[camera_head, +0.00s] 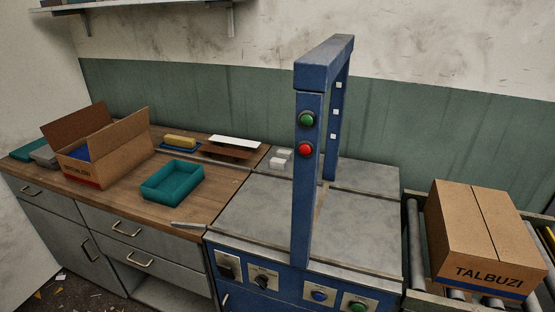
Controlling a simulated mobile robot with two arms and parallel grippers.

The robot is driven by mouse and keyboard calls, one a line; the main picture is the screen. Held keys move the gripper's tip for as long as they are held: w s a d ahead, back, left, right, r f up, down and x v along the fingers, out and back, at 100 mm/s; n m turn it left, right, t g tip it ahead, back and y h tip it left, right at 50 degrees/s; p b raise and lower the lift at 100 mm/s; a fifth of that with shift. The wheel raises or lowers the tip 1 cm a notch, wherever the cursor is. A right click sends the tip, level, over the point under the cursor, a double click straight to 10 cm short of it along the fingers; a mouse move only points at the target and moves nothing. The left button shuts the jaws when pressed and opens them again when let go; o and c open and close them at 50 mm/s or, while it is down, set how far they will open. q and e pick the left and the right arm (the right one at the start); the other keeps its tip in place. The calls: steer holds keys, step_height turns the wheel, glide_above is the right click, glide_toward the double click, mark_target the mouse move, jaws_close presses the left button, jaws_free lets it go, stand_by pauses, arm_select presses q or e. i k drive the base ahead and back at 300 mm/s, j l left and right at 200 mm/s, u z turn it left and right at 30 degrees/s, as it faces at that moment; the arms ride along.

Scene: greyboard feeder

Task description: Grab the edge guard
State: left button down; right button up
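A thin light-grey strip (188,225) lies near the front edge of the wooden counter, close to the metal machine. It may be the edge guard, but it is too small to tell. Small whitish pieces (280,157) sit at the back left of the machine top; I cannot tell what they are. Neither of my grippers is in view.
A teal tray (172,195), an open cardboard box (105,160), a yellow item (180,141) and a white-topped flat stack (233,143) are on the wooden counter (215,185). A blue frame (308,180) rises from the machine. A closed box (480,235) sits on rollers at right.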

mark_target(276, 164)
steer(key=i+j+z, duration=0.1)
steer(key=j, duration=0.25)
steer(key=i+j+z, duration=0.1)
steer(key=i+j, duration=0.15)
steer(key=i+j+z, duration=0.1)
steer(key=j, duration=0.4)
steer(key=i+j+z, duration=0.1)
steer(key=i+j, duration=0.15)
steer(key=j, duration=0.15)
